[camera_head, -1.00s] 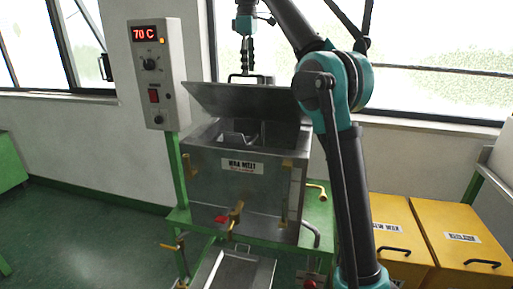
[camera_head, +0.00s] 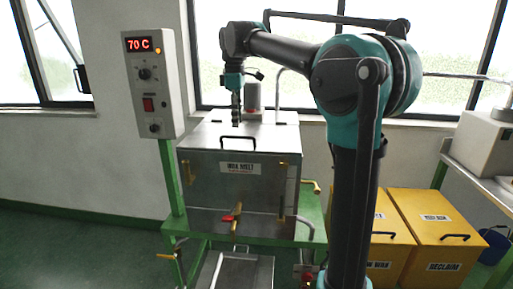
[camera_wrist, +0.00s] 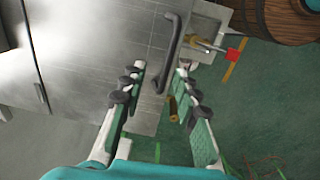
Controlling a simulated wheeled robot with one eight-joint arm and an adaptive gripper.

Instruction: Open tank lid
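The metal wax melt tank (camera_head: 235,190) stands on a green frame in the head view. Its grey lid (camera_head: 205,133) lies flat across the top, with a black bar handle (camera_head: 238,140) near the front edge. My gripper (camera_head: 236,120) points down above the lid, behind the handle in this view. In the wrist view, the fingers of my gripper (camera_wrist: 161,68) are spread apart and hold nothing. The handle (camera_wrist: 172,50) shows in the gap between them, and the lid (camera_wrist: 100,45) fills the upper left. I cannot tell the exact height of the fingertips above the handle.
A control box (camera_head: 152,85) reading 70 C stands on a post left of the tank. A red-handled valve (camera_head: 229,218) and brass fittings stick out in front. Yellow bins (camera_head: 436,235) and a bench stand at right. A wooden barrel (camera_wrist: 290,15) shows in the wrist view.

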